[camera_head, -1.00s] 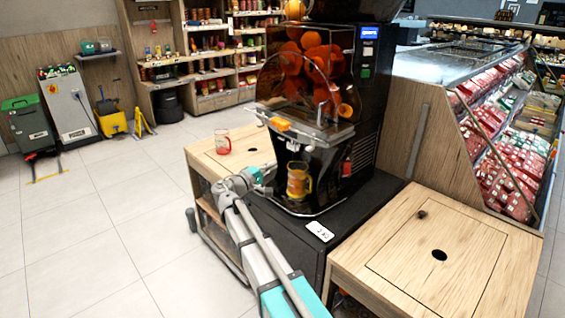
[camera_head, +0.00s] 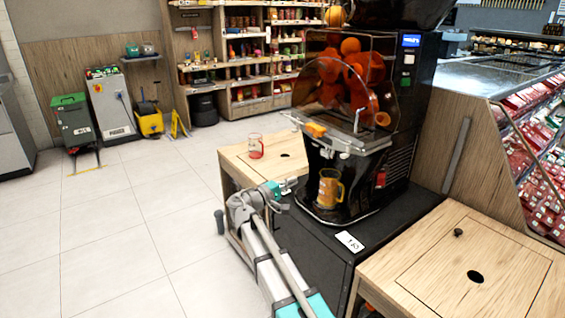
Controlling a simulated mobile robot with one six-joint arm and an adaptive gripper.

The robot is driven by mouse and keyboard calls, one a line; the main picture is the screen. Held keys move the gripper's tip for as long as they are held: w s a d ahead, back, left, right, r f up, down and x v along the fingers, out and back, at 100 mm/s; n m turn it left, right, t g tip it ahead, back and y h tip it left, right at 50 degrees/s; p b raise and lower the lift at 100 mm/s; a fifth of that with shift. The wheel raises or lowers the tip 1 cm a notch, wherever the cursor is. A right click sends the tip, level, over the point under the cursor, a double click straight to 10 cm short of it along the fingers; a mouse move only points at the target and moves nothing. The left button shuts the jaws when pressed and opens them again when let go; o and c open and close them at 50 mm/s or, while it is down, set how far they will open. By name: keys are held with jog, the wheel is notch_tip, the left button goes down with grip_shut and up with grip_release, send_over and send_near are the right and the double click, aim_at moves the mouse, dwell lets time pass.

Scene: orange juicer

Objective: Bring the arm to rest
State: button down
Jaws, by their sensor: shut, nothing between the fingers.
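My arm (camera_head: 268,250) reaches up from the bottom of the picture, with its wrist bent beside the juicer stand. My gripper (camera_head: 291,184) is small in view, shut and empty, pointing right toward the juicer (camera_head: 350,120). It is left of the orange mug with a handle (camera_head: 329,188), which stands upright under the juicer's spout. I see a gap between the gripper and the mug. A clear mug with red on it (camera_head: 256,146) stands on the wooden counter (camera_head: 240,162) behind the gripper.
A wooden counter (camera_head: 420,270) with a round hole is at the right front. A price card (camera_head: 349,241) lies on the black stand. A chilled display case (camera_head: 500,85) is at the right. The tiled floor (camera_head: 130,230) at the left is clear.

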jog(key=s+d+f+m+g+y, duration=0.1)
jog(key=s+d+f+g+y, duration=0.1)
jog(key=s+d+f, duration=0.1)
jog(key=s+d+f+m+g+y, duration=0.1)
jog(key=s+d+f+g+y, duration=0.1)
jog(key=s+d+f, duration=0.2)
jog(key=s+d+f+m+g+y, duration=0.1)
jog(key=s+d+f+g+y, duration=0.1)
jog(key=s+d+f, duration=0.1)
jog(key=shift+s+d+f+m, duration=0.15)
jog(key=shift+s+f, duration=0.15)
jog(key=shift+f, duration=0.4)
jog(key=shift+s+d+f+m, duration=0.15)
jog(key=shift+s+f, duration=0.1)
jog(key=shift+f, duration=0.45)
jog(key=s+a+f+m+g+y, duration=0.1)
jog(key=s+a+f+g+y, duration=0.1)
jog(key=s+f+y, duration=0.4)
jog(key=s+a+f+m+g+y, duration=0.15)
jog(key=s+y, duration=0.25)
jog(key=s, duration=0.5)
notch_tip(320, 180, up, 20)
jog(key=p, duration=2)
jog(key=shift+d, duration=0.15)
